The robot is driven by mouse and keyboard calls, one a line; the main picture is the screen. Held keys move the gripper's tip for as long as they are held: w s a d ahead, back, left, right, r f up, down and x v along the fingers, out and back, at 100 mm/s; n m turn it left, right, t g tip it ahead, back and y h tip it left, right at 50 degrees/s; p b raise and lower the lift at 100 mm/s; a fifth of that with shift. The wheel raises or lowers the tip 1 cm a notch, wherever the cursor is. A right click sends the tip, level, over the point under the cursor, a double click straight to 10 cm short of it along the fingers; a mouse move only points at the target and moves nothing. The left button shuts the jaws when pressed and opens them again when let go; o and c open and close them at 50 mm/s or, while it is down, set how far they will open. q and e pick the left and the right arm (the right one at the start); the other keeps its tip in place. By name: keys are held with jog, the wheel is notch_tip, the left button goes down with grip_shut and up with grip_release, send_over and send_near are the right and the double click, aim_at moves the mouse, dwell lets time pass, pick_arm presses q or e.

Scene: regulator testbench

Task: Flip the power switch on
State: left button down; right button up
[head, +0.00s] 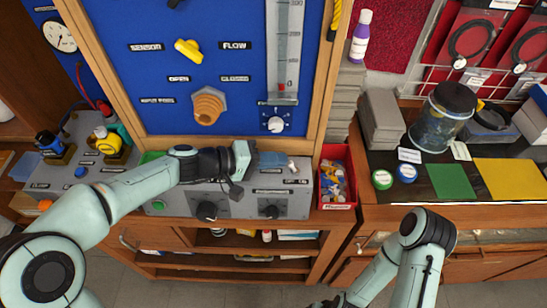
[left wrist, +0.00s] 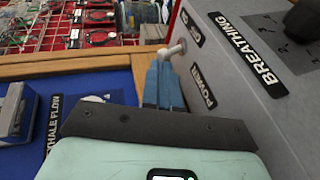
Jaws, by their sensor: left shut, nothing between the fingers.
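The power switch is a small pale toggle (left wrist: 172,50) on the grey control box, beside the POWER label (left wrist: 203,87) in the left wrist view. It also shows as a small light lever (head: 292,166) in the head view. My left gripper (head: 284,160) is shut and empty, its blue fingers pressed together. In the left wrist view the fingertips (left wrist: 160,62) are right at the toggle's rounded end. I cannot tell whether they touch it. Of my right arm only links show at the lower right; its fingers are out of view.
The grey box (head: 237,203) has dark knobs and a green button (head: 158,205) on its front. A blue panel (head: 135,75) with a flow tube (head: 285,50) rises behind it. A red bin of small parts (head: 347,190) stands close to its right.

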pick_arm(q)
jog(key=shift+r, duration=0.15)
pick_arm(e)
jog(key=shift+r, duration=0.2)
pick_arm(q)
jog(key=shift+d+r+m+y+p, duration=0.4)
jog(key=shift+y+p, duration=0.3)
jog(key=shift+p, duration=0.35)
jog(key=shift+d+r+y+p, duration=0.45)
jog(key=shift+d+y+p, duration=0.1)
jog(key=shift+y+p, duration=0.4)
jog(key=shift+d+f, duration=0.1)
jog(key=shift+d, duration=0.05)
jog(key=shift+w+d, duration=0.1)
jog(key=shift+d, duration=0.15)
pick_arm(e)
jog(key=w+r, duration=0.2)
jog(key=r, duration=0.1)
jog(key=w+r, duration=0.1)
jog(key=shift+r, duration=0.35)
pick_arm(q)
jog(key=shift+s, duration=0.2)
pick_arm(e)
jog(key=shift+s, duration=0.1)
jog(key=shift+r, duration=0.1)
